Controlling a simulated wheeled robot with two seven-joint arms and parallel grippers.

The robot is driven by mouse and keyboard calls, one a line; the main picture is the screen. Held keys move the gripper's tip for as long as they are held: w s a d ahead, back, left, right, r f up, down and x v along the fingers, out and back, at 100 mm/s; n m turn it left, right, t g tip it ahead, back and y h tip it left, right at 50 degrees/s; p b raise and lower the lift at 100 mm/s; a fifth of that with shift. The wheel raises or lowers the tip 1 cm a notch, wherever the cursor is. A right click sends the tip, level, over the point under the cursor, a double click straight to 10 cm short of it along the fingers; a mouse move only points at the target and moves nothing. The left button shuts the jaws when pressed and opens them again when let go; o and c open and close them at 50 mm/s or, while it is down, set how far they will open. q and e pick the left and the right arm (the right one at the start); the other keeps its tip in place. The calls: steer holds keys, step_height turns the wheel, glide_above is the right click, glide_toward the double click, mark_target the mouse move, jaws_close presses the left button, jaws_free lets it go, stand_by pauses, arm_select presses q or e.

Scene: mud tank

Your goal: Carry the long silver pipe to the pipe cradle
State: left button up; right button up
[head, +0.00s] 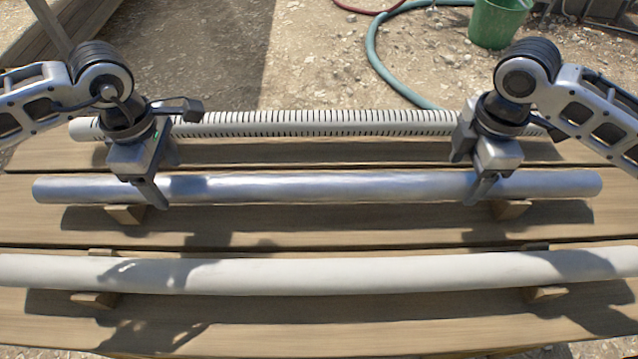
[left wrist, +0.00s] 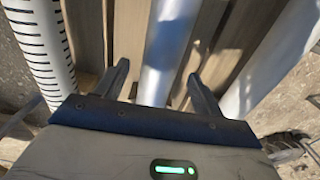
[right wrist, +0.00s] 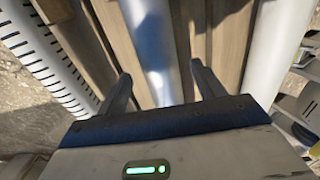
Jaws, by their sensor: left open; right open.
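The long silver pipe (head: 320,188) lies across the wooden table on small wooden blocks, between two other pipes. My left gripper (head: 152,186) is open at the pipe's left part; in the left wrist view its fingers (left wrist: 155,88) stand on either side of the silver pipe (left wrist: 168,45). My right gripper (head: 482,184) is open at the pipe's right part; in the right wrist view its fingers (right wrist: 160,88) stand on either side of the silver pipe (right wrist: 150,40). I cannot tell whether any finger touches it. I cannot make out which blocks form the pipe cradle.
A white slotted pipe (head: 320,122) lies behind the silver one, and a plain white pipe (head: 320,274) lies in front. Wooden blocks (head: 95,298) support the pipes on the plank table (head: 320,225). A green bucket (head: 498,22) and a hose (head: 385,72) are on the gravel behind.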

arm_select(q)
steer(key=shift+f, duration=1.35)
arm_select(e)
steer(key=shift+f, duration=1.4)
arm_select(q)
steer(key=c, duration=1.5)
arm_select(e)
steer(key=c, duration=1.5)
arm_select(q)
steer(key=shift+r, duration=0.1)
arm_select(e)
steer(key=shift+r, duration=0.1)
